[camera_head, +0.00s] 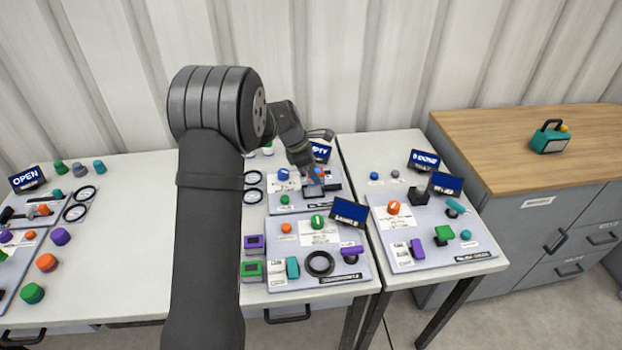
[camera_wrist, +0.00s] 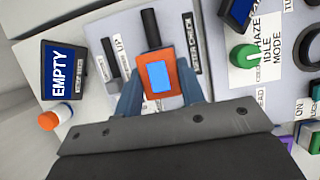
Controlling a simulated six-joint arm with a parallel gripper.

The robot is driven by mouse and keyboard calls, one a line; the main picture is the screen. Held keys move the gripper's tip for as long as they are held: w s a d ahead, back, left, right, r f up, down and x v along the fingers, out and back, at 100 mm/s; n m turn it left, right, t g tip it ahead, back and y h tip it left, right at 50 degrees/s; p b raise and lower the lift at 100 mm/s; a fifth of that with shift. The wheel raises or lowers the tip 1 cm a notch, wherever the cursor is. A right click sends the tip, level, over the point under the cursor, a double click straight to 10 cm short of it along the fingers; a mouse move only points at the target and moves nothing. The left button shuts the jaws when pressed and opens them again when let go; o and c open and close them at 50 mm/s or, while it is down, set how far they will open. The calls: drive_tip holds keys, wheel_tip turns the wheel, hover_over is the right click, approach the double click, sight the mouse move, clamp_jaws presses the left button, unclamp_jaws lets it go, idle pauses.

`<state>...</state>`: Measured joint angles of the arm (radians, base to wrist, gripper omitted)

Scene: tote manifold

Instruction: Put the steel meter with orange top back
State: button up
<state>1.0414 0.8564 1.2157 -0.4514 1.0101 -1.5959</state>
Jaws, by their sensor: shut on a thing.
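The steel meter shows its square orange top (camera_wrist: 176,62) with a light blue screen, between the two fingers of my gripper (camera_wrist: 156,95) in the wrist view. My gripper is shut on it. The meter's body below the top is hidden. It is over a pale panel (camera_wrist: 188,20) bearing black parts; I cannot tell whether it touches the panel. In the head view my gripper (camera_head: 313,180) is low over the back panel of the middle table, and the meter is too small to make out. A sign reading EMPTY (camera_wrist: 62,72) stands beside that panel.
An orange-and-white cylinder (camera_wrist: 50,120) is near the sign. A front panel (camera_head: 352,277) with a green knob (camera_head: 317,221) and a black ring (camera_head: 320,263) lies nearer. Another panel (camera_head: 400,257) fills the right table.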

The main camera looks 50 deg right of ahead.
drive_tip(key=s+r, duration=0.2)
drive_tip(key=s, duration=0.1)
drive_tip(key=s+a+r, duration=0.1)
drive_tip(key=s+r, duration=0.1)
drive_tip(key=s, duration=0.1)
drive_tip(key=s+r, duration=0.2)
drive_tip(key=s, duration=0.2)
drive_tip(key=shift+a, duration=0.3)
drive_tip(key=w+a, duration=0.4)
drive_tip(key=a, duration=0.3)
drive_tip(key=w+a, duration=0.4)
drive_tip(key=a, duration=0.4)
drive_tip(key=w+f, duration=0.2)
drive_tip(key=w, duration=0.1)
drive_tip(key=w+a+f, duration=0.1)
drive_tip(key=w+f, duration=0.2)
drive_tip(key=w+a+f, duration=0.1)
drive_tip(key=w+f, duration=0.1)
drive_tip(key=w, duration=0.2)
drive_tip(key=shift+f, duration=0.15)
drive_tip(key=shift+w+a+f, duration=0.15)
drive_tip(key=shift+w+f, duration=0.15)
drive_tip(key=shift+w, duration=0.25)
drive_tip(key=shift+f, duration=1.95)
drive_tip(key=shift+f, duration=0.1)
drive_tip(key=o, duration=1.1)
